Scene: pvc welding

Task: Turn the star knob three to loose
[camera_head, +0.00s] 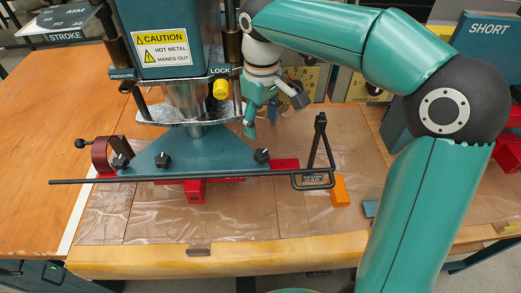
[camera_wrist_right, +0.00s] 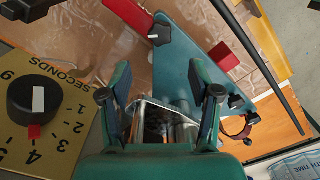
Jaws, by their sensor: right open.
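Three black star knobs sit on the teal triangular plate (camera_head: 205,153) of the press: a left one (camera_head: 120,161), a middle one (camera_head: 162,159) and a right one (camera_head: 261,156). No number on them is readable, so I cannot tell which is three. My right gripper (camera_head: 272,110) is open and empty, above and behind the right knob, apart from it. In the right wrist view, my right gripper (camera_wrist_right: 162,82) has its fingers spread, and the right star knob (camera_wrist_right: 160,32) shows beyond them, touching neither. My left gripper is not in view.
A long black bar (camera_head: 215,179) runs along the plate's front, with a black upright handle (camera_head: 319,142) at its right. An orange block (camera_head: 339,190) lies beside it. The press head (camera_head: 172,40) stands close left of my gripper. A timer dial (camera_wrist_right: 35,101) is beside it.

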